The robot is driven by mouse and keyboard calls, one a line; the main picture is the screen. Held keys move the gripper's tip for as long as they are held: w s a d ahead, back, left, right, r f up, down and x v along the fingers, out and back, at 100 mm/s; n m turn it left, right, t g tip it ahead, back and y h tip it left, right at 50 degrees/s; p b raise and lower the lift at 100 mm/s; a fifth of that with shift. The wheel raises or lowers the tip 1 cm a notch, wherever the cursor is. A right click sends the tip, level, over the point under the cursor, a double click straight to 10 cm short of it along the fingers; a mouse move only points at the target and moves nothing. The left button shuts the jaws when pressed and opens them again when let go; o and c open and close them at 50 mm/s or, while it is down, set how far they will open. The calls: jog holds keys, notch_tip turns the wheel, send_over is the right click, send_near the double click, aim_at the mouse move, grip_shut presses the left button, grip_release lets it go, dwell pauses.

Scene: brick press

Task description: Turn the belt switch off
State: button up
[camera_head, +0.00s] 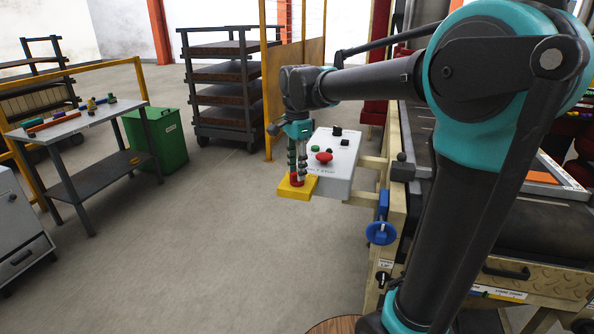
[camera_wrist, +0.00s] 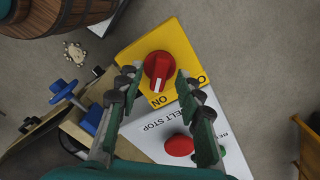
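The belt switch is a red rotary knob (camera_wrist: 158,70) on a yellow plate (camera_wrist: 180,42). Its white mark points at the word ON; a second label at the plate's right corner is partly hidden by a finger. In the head view the yellow plate (camera_head: 316,186) sits on the front end of a white control box (camera_head: 338,160), with the red knob (camera_head: 296,181) under my gripper (camera_head: 298,174). In the wrist view my gripper (camera_wrist: 156,77) is open, its two fingers apart on either side of the knob, with gaps visible between them and the knob.
A red mushroom button (camera_wrist: 179,145) labelled BELT STOP is close to the fingers. A blue handwheel (camera_head: 381,233) stands out below the box, beside the press frame. A green bin (camera_head: 167,140) and a work table (camera_head: 60,128) are at left. The floor between is clear.

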jog(key=shift+f, duration=0.4)
grip_shut()
